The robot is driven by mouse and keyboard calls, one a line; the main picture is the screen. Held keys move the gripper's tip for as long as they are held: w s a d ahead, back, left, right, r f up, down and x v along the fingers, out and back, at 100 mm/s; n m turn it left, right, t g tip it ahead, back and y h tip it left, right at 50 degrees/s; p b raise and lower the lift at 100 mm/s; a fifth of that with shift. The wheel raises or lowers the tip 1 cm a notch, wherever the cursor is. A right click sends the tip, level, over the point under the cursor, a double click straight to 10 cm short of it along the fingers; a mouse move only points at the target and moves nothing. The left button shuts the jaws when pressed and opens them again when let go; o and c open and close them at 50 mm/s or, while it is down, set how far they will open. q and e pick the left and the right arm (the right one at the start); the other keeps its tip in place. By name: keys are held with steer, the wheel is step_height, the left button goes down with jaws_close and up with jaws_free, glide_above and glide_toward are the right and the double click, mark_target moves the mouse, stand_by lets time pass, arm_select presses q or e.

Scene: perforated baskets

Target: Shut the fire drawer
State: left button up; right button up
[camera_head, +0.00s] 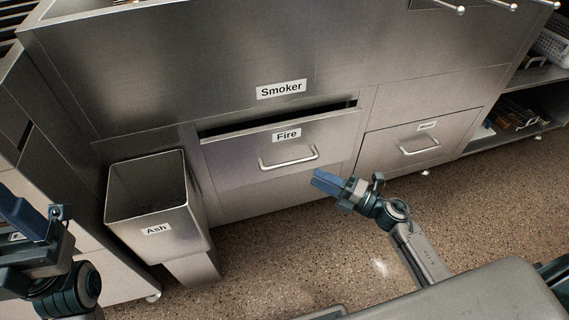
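The fire drawer (240,155) is a steel front labelled "Fire" with a bar handle (289,160). It stands partly open, with a dark gap along its top edge. My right gripper (318,180) is just below and to the right of the handle, in front of the drawer's lower right part. I cannot tell whether it touches the drawer, and its fingers look close together. My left gripper (24,215) is at the left edge, away from the drawer; its finger gap is not clear.
The steel smoker (190,75) rises above the drawer. An open ash bin (185,222) juts out at the left. Another handled drawer (385,150) at the right looks closed. Shelves with baskets (550,50) stand at far right. Speckled floor (270,240) is clear in front.

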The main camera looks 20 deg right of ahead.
mark_target(289, 162)
steer(key=b+x, duration=0.1)
steer(key=x, duration=0.9)
steer(key=shift+f, duration=0.1)
jaws_close()
